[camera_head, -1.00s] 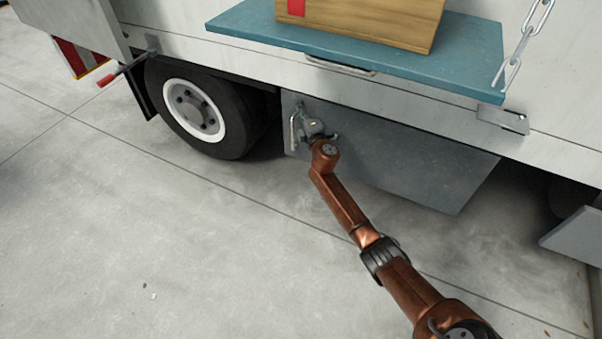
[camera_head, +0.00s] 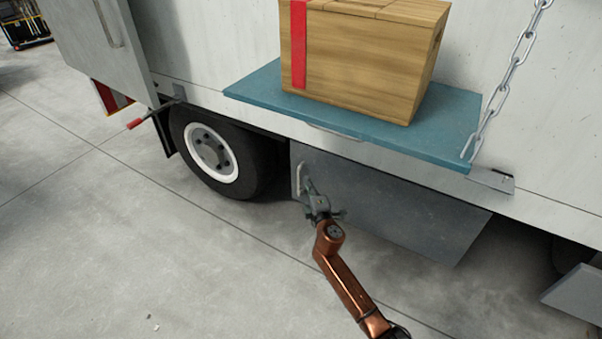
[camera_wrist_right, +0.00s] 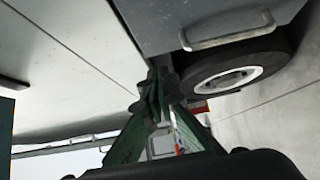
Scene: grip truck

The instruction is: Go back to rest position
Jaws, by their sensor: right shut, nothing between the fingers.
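My right gripper (camera_head: 308,188) is in front of the grey storage box under the truck (camera_head: 410,205), close to the box's metal handle (camera_head: 299,178). In the right wrist view its fingers (camera_wrist_right: 157,88) are together with nothing between them. The handle (camera_wrist_right: 228,34) shows apart from the fingers in that view, on the box's edge near the wheel. My left gripper does not show in the head view.
A wooden crate (camera_head: 350,65) with a red stripe stands on a blue fold-down shelf (camera_head: 255,90) held by a chain (camera_head: 512,65). A truck wheel (camera_head: 215,153) stands left of the box. The concrete floor (camera_head: 130,260) at front left is clear.

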